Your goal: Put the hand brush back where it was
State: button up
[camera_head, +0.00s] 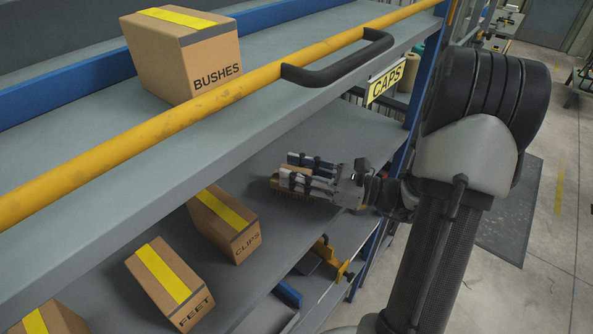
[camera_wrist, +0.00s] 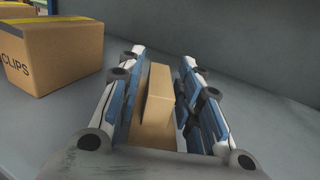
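The hand brush (camera_head: 289,195) is a tan wooden block with bristles below it. It is at the lower shelf's surface, to the right of the CLIPS box; I cannot tell whether the bristles touch the shelf. My gripper (camera_head: 296,172) reaches in from the right with a blue-and-white finger on each side of the brush. The fingers hide part of the brush.
The lower shelf (camera_head: 180,200) also holds the CLIPS box (camera_head: 222,224), the FEET box (camera_head: 168,284) and another box. The upper shelf has a yellow rail (camera_head: 230,93), a black handle (camera_head: 340,70) and the BUSHES box (camera_head: 180,55). A CAPS label (camera_head: 386,82) hangs near the blue post.

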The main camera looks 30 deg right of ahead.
jog(key=shift+o, duration=0.2)
jog(key=shift+r, duration=0.3)
jog(key=b+v, duration=0.1)
jog(key=v, duration=1.1)
jog(key=shift+b, duration=0.3)
jog(key=shift+a+f, duration=0.15)
